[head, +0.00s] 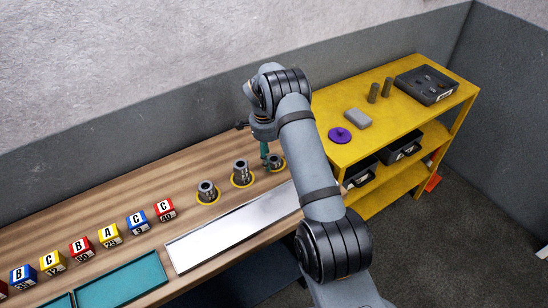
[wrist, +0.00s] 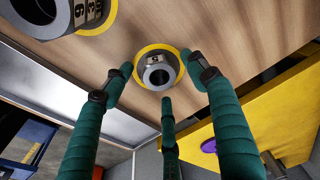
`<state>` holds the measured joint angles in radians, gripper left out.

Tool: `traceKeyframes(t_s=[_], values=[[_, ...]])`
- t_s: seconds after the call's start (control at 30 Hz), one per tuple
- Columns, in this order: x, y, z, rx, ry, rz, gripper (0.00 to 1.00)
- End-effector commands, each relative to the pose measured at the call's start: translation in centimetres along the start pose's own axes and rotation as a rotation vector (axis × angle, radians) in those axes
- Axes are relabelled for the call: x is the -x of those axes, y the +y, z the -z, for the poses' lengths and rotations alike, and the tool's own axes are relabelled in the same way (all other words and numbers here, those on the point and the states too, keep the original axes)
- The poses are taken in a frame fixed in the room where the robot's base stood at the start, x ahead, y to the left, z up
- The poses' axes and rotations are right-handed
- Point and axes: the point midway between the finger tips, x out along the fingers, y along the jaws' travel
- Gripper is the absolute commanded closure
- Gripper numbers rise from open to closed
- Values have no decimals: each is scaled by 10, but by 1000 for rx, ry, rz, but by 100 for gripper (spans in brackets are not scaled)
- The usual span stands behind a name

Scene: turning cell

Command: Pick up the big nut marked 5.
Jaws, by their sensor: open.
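Three grey metal nuts stand on yellow rings on the wooden bench. In the head view they are the left nut (head: 207,189), the middle nut (head: 240,171) and the right nut (head: 277,161). My gripper (head: 266,160) points down at the right nut, partly beside it in this view. In the wrist view my three green fingers (wrist: 160,88) are spread open and empty, with the right nut (wrist: 158,76) between and beyond their tips. A second nut (wrist: 42,12) with digits is cut off at the upper left.
A silver tray (head: 230,226) lies in front of the nuts. Lettered blocks (head: 110,235) and a teal tray (head: 122,284) are to the left. A yellow shelf (head: 375,135) at the right holds a purple object (head: 340,135), a grey block, two cylinders and a black tray (head: 427,84).

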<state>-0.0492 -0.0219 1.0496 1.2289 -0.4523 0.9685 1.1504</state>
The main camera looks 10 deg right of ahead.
Motion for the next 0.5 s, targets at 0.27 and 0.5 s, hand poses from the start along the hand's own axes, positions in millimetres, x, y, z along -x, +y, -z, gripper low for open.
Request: traceKeyframes(t_s=[0.27,0.5], values=[[-5,0,0,0,0,1,42],[-4,0,0,0,0,1,56]])
